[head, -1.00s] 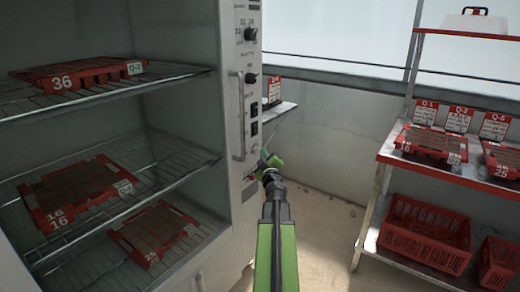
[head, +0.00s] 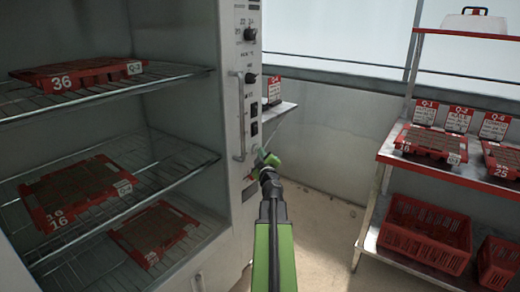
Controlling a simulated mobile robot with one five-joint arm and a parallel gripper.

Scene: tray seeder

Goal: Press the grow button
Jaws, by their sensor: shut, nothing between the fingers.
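My green and dark grey gripper (head: 266,158) is in the middle of the head view, shut and empty. It is at the right edge of the cabinet's front, by the lower part of the white control panel (head: 246,120). The panel carries two dark round knobs, the upper knob (head: 250,34) and the lower knob (head: 251,78), and two dark switches below them. I cannot make out a labelled grow button; the panel's lower part is partly hidden by my gripper. I cannot tell whether the gripper touches the panel.
The open cabinet at left holds red trays on wire shelves (head: 160,165). A vertical handle (head: 240,118) stands out beside the panel. At right, a rack (head: 455,170) holds labelled red trays and crates (head: 425,232). The floor (head: 320,220) between is clear.

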